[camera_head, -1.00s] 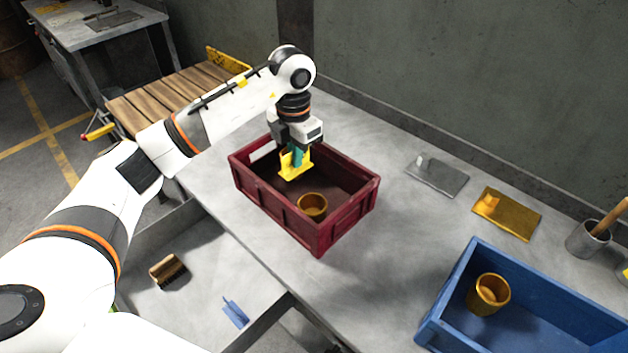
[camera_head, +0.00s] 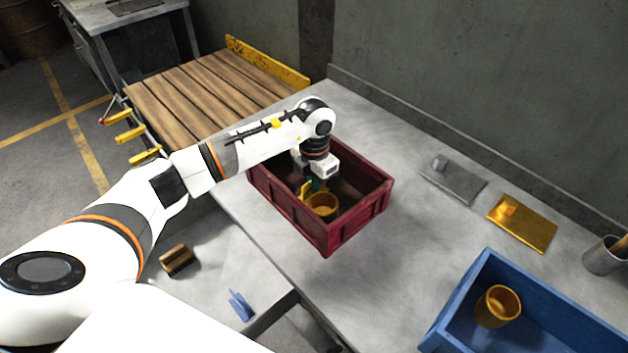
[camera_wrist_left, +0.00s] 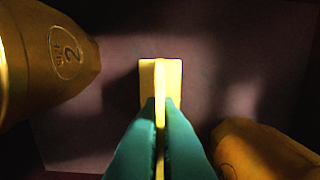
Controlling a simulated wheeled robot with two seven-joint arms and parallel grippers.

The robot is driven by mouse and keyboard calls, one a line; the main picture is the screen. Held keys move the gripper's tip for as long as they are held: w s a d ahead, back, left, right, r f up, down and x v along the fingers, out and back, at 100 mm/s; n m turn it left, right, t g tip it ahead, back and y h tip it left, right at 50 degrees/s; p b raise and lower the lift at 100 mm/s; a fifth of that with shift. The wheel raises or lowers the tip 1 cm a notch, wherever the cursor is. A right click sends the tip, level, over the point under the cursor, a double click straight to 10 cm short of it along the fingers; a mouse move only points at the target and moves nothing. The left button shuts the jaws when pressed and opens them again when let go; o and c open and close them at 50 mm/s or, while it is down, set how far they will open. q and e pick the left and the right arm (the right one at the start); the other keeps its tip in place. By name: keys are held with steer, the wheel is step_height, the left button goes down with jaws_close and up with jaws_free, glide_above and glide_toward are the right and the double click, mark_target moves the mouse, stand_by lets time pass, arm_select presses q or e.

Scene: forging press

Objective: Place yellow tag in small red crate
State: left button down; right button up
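The small red crate (camera_head: 330,238) stands on the grey table. My left gripper (camera_head: 315,185) reaches down inside it. The left wrist view shows its two green fingers (camera_wrist_left: 160,125) shut on the thin upright part of the yellow tag (camera_wrist_left: 160,80). In the head view the tag (camera_head: 306,189) is partly hidden by the gripper and sits beside a yellow cup (camera_head: 322,205) in the crate. The wrist view shows the dark crate floor close below; I cannot tell whether the tag touches it. My right gripper is not in view.
The wrist view shows a yellow cup marked 2 (camera_wrist_left: 62,55) at left and another yellow object (camera_wrist_left: 262,152) at lower right. A blue crate (camera_head: 462,300) with a yellow cup (camera_head: 497,306), a gold plate (camera_head: 522,225) and a grey plate (camera_head: 453,181) are at right.

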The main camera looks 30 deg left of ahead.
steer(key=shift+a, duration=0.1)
arm_select(q)
steer(key=shift+f, duration=0.15)
steer(key=c, duration=1.6)
jaws_free()
steer(key=shift+c, duration=0.2)
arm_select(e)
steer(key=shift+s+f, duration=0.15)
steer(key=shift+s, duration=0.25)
